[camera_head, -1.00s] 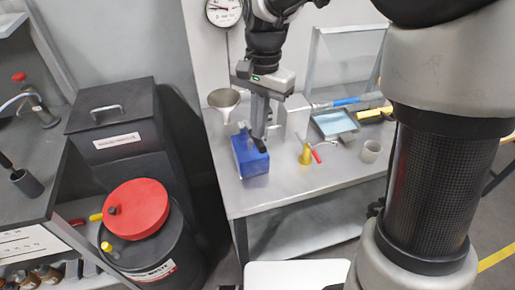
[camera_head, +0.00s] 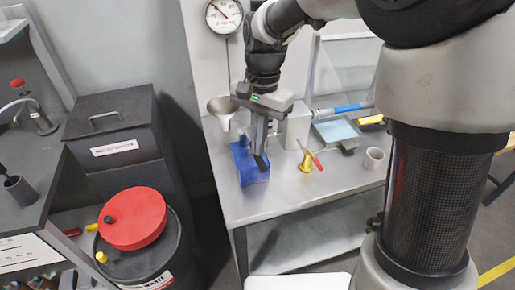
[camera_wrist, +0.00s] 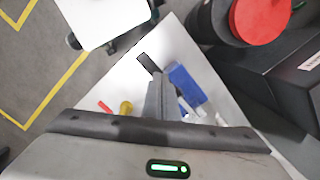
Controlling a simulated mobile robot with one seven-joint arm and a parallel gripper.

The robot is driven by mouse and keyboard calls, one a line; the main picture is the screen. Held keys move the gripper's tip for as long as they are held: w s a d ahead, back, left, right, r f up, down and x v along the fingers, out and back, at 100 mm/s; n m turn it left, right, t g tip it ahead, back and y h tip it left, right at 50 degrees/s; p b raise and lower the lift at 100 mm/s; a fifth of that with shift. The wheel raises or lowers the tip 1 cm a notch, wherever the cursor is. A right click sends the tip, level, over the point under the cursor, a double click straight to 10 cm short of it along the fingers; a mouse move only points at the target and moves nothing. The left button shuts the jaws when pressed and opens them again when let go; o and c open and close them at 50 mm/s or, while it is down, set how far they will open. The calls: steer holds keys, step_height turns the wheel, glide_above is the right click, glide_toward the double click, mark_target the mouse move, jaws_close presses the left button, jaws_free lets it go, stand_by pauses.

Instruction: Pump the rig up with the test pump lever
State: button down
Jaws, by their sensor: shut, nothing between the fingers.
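The blue test pump (camera_head: 246,164) stands on the left part of the steel bench in the head view; its blue body also shows in the wrist view (camera_wrist: 186,85). My gripper (camera_head: 259,150) points down in front of the pump's right side, with its fingers together and nothing held between them. A black piece (camera_wrist: 148,62) shows at the finger ends in the wrist view. I cannot tell whether it is the lever's grip or the fingertips. The rest of the lever is not clear behind the gripper. The round dial gauge (camera_head: 224,15) is on the wall behind.
The bench (camera_head: 290,200) also holds a funnel (camera_head: 222,104), a brass piece (camera_head: 306,164) beside a red handle, a grey cup (camera_head: 374,158) and a blue-lined tray (camera_head: 336,130). A black drum with a red lid (camera_head: 133,217) stands left. The bench's front strip is clear.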

steer(key=shift+w+d+r+p, duration=0.25)
steer(key=shift+w+d+p, duration=0.25)
steer(key=shift+w, duration=0.15)
steer(key=shift+w+d+r+p, duration=0.2)
steer(key=shift+w+d+p, duration=0.2)
steer(key=shift+w+p, duration=0.15)
steer(key=shift+w, duration=0.1)
step_height(320, 180, up, 18)
steer(key=w+d+p, duration=0.1)
steer(key=p, duration=0.1)
steer(key=shift+w+f, duration=0.25)
steer(key=shift+f, duration=0.1)
stand_by(0.5)
steer(key=s+a+f+p, duration=0.2)
steer(key=f+p, duration=0.3)
steer(key=f, duration=0.3)
steer(key=shift+s+a+f, duration=0.15)
steer(key=shift+s+f, duration=0.2)
steer(key=shift+s, duration=0.4)
steer(key=shift+f, duration=0.15)
